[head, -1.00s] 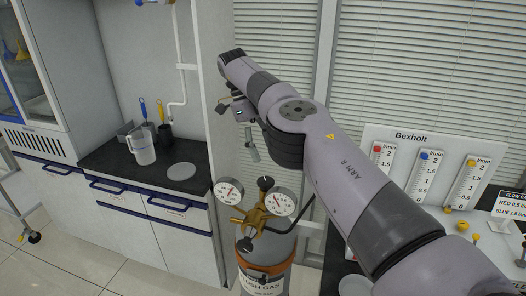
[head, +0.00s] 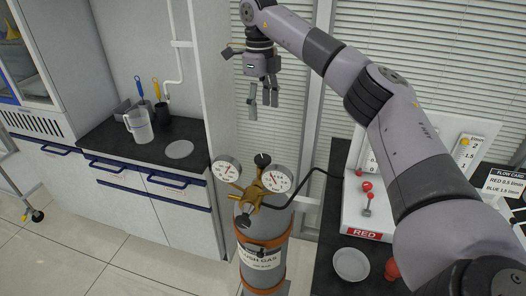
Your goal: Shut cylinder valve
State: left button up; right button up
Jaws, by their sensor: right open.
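The gas cylinder (head: 262,258) stands upright on the floor, grey with orange bands and a label reading in part "SH GAS". A brass regulator (head: 254,193) with two round gauges sits on its top. A black knob (head: 262,160) tops the regulator and another dark knob (head: 243,221) is at its front; I cannot tell which one is the cylinder valve. My right gripper (head: 262,100) hangs pointing down above the regulator, open and empty, apart from the knobs. My left gripper is not in view.
A flow panel (head: 366,215) marked RED stands on the dark bench at right, with a white dish (head: 351,264) before it. A black hose runs from regulator to panel. A jug (head: 139,125) stands on the left counter. Floor left of the cylinder is clear.

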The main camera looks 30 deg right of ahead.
aim_at(263, 158)
notch_tip(263, 158, down, 16)
jog(key=p, duration=0.4)
jog(key=shift+s+f, duration=0.1)
jog(key=shift+f, duration=0.05)
jog(key=shift+c, duration=0.4)
jog(key=c, duration=1)
jog(key=shift+c, duration=0.2)
jog(key=shift+m, duration=3.1)
jog(key=o, duration=1.1)
